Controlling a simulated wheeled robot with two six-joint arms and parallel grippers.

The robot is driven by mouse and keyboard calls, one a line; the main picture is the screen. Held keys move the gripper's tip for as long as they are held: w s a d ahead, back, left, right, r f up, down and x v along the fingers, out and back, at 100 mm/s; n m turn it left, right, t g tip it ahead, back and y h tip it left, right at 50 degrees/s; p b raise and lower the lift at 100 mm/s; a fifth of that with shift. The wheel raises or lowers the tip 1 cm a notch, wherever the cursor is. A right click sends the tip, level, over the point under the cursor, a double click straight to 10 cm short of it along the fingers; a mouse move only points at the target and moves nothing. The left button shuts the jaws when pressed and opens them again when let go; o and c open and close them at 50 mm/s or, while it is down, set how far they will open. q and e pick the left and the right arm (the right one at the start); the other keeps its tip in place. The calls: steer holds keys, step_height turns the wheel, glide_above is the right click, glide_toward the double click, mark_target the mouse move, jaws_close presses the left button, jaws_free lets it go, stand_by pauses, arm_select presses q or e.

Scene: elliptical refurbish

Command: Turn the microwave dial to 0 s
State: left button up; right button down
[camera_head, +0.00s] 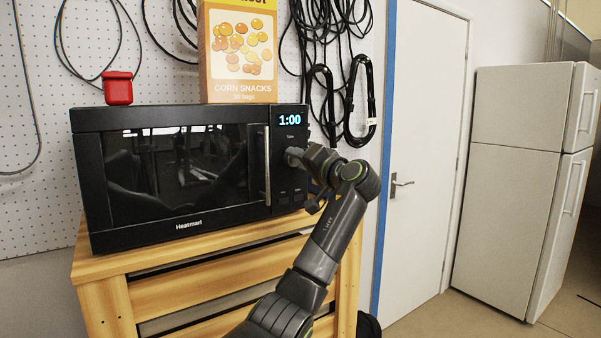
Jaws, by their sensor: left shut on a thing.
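The black microwave (175,212) stands on a wooden cabinet, its door shut. Its display (290,120) reads 1:00 in blue. The microwave dial (294,157) is on the control panel below the display, mostly covered by my gripper. My left gripper (299,157) is at the dial and shut on it. The fingertips are small and partly hidden in the view. My right gripper is not in view.
A red container (118,88) and a corn snacks box (238,55) stand on top of the microwave. The wooden cabinet (120,307) is below. Black cables (330,40) hang on the pegboard. A white door (425,150) and a fridge (510,190) stand at the right.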

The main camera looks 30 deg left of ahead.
arm_select(q)
steer(key=n+b, duration=0.1)
steer(key=n, duration=0.2)
steer(key=n+b, duration=0.2)
steer(key=shift+f+n, duration=0.2)
steer(key=shift+n, duration=0.2)
steer(key=n+b, duration=0.1)
steer(key=n, duration=0.2)
steer(key=shift+r+n, duration=0.1)
steer(key=shift+n, duration=0.2)
steer(key=shift+n+g+b, duration=0.4)
steer(key=shift+n, duration=1.1)
steer(key=o, duration=1)
steer(key=shift+r, duration=0.15)
steer(key=shift+s+d+h, duration=0.1)
steer(key=shift+h, duration=0.2)
